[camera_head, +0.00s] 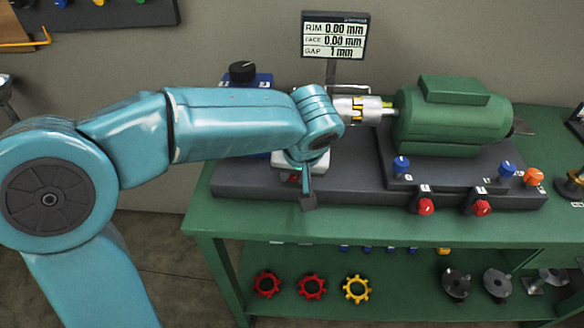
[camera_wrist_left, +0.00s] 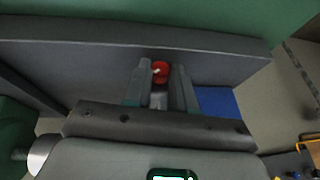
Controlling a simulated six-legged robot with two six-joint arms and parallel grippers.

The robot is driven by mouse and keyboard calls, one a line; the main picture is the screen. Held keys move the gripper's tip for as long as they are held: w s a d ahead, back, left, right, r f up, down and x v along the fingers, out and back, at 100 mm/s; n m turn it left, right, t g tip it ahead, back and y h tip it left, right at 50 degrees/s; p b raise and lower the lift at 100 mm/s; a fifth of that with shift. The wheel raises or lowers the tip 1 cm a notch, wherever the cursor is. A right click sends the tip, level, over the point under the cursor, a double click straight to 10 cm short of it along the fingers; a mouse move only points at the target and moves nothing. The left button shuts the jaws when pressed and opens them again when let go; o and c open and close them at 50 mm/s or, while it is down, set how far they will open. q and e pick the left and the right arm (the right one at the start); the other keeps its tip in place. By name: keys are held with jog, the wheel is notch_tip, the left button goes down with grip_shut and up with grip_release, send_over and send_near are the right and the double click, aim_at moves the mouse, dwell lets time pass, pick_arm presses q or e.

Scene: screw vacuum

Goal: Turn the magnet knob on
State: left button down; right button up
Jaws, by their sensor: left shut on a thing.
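My left gripper (camera_head: 306,196) reaches down at the front left of the dark grey base plate (camera_head: 240,180). In the left wrist view its two fingers (camera_wrist_left: 160,85) stand on either side of a red knob (camera_wrist_left: 160,70) with a small white mark, and they are shut on it. In the head view only a bit of red (camera_head: 294,178) shows beside the fingers; my wrist hides the rest. No label reading "magnet" is legible.
A green motor (camera_head: 452,118) with a silver coupling (camera_head: 360,108) stands on the plate. Blue, red and orange knobs line its right part. A black knob (camera_head: 242,70) on a blue block is behind my arm. A display (camera_head: 335,38) stands at the back.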

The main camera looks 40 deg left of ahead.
pick_arm(q)
jog(key=y, duration=0.1)
jog(key=g+y, duration=0.1)
jog(key=y+p, duration=0.1)
jog(key=shift+w+d+m+g, duration=0.25)
jog(key=shift+d+m+g, duration=0.15)
jog(key=shift+w+d+f+m+g+y+p, duration=0.15)
jog(key=shift+g+y, duration=0.1)
jog(key=shift+y, duration=0.3)
jog(key=shift+s+a+m+g+y+p, duration=0.1)
jog(key=shift+g+y, duration=0.1)
jog(key=shift+y, duration=0.3)
jog(key=shift+w+d+f+m+g+y+p, duration=0.15)
jog(key=shift+g+y, duration=0.1)
jog(key=shift+y, duration=0.3)
jog(key=shift+s, duration=0.1)
jog(key=c, duration=0.9)
grip_release()
jog(key=shift+s, duration=0.1)
jog(key=shift+c, duration=0.2)
jog(key=shift+f, duration=0.15)
